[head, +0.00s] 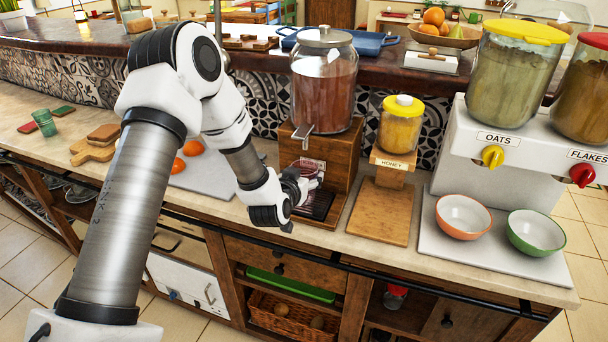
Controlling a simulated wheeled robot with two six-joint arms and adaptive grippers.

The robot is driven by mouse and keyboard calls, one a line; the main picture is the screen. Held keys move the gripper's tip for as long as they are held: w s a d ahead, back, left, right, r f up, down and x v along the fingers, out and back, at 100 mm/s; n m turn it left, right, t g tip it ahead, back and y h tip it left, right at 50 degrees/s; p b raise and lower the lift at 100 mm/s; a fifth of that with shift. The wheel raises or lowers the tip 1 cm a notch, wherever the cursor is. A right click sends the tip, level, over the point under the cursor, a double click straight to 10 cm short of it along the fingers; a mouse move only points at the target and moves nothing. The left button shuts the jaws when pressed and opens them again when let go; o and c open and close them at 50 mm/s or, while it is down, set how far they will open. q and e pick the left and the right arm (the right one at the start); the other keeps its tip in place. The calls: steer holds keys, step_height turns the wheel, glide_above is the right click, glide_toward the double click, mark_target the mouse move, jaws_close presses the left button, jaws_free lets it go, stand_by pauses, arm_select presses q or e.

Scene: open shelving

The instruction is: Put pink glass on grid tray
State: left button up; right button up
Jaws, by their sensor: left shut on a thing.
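My left gripper (305,185) reaches in from the left to the front of the wooden drink dispenser stand (343,165). It is shut on the pink glass (309,168), which is mostly hidden behind the fingers; only a small pinkish part shows. The black grid tray (319,206) lies at the foot of the stand, below and just right of the gripper, partly covered by it. The glass is at the tray, under the tap (303,132); I cannot tell whether it touches the tray. My right gripper is not in view.
A honey jar (401,124) on a wooden stand is right of the dispenser. Two bowls (463,215) sit before the cereal dispensers. A green glass (45,123) and cutting board (95,150) are at left. The counter's front edge is close below the gripper.

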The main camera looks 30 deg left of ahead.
arm_select(q)
steer(key=shift+s+f, duration=0.1)
steer(key=o, duration=1.4)
steer(key=shift+r, duration=0.25)
steer(key=b+v, duration=0.2)
steer(key=v, duration=1)
steer(key=s+d+f+m+g+h, duration=0.1)
steer(key=s+d+f+g, duration=0.15)
steer(key=f, duration=0.45)
steer(key=s+d+f+g+h, duration=0.1)
steer(key=s+d+f+g, duration=0.15)
steer(key=f, duration=0.45)
steer(key=s+d+f+m+g+h, duration=0.1)
steer(key=s+d+f+g, duration=0.1)
steer(key=s+f, duration=0.3)
steer(key=s+d+f+g, duration=0.1)
steer(key=s+f+g, duration=0.1)
steer(key=s+f, duration=0.2)
steer(key=s+d+f+g, duration=0.2)
steer(key=s+f, duration=0.3)
steer(key=s, duration=0.2)
steer(key=s+d+f+g, duration=0.1)
steer(key=s+f+g, duration=0.2)
steer(key=s+f, duration=0.1)
steer(key=shift+s+d+f+h, duration=0.2)
steer(key=shift+s+f+h, duration=0.2)
steer(key=shift+s, duration=0.3)
